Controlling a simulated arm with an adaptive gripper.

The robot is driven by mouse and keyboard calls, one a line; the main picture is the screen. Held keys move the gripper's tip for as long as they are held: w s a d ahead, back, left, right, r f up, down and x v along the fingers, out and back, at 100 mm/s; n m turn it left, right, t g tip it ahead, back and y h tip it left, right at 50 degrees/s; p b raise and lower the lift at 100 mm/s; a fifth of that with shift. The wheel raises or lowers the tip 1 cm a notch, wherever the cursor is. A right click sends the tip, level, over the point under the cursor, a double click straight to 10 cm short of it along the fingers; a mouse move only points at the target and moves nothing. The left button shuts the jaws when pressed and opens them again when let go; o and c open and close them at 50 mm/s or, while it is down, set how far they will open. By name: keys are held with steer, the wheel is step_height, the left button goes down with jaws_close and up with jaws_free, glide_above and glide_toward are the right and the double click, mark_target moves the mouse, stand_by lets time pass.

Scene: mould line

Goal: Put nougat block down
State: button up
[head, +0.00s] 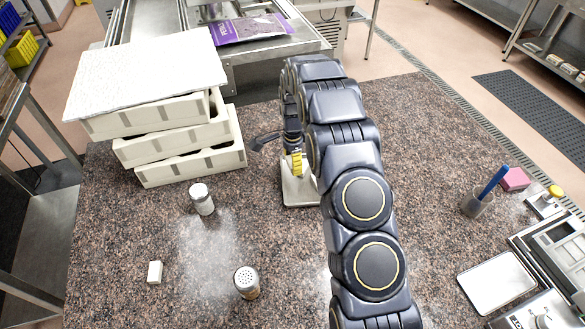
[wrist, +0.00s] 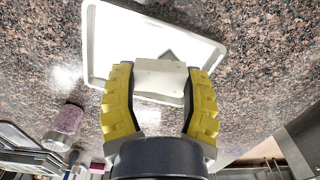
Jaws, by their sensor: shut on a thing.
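A pale nougat block (wrist: 160,75) is held between the two yellow-padded fingers of my gripper (wrist: 161,80) in the wrist view. A white rimmed tray (wrist: 122,32) lies behind the block in that view, with a grey patch beside the block that looks like a shadow. In the head view, my gripper (head: 296,165) is over the same tray (head: 298,194), left of my arm. The block is hidden there. I cannot tell whether the block touches the tray.
Stacked cream moulds (head: 190,165) with a white slab (head: 150,75) on top stand left. Two shakers (head: 202,199) (head: 247,282) and a small white block (head: 154,272) stand on the speckled counter (head: 110,220).

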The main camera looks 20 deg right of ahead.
steer(key=shift+w+f, duration=0.2)
steer(key=shift+f, duration=1.6)
steer(key=shift+f, duration=0.1)
steer(key=o, duration=0.8)
steer(key=shift+f, duration=0.1)
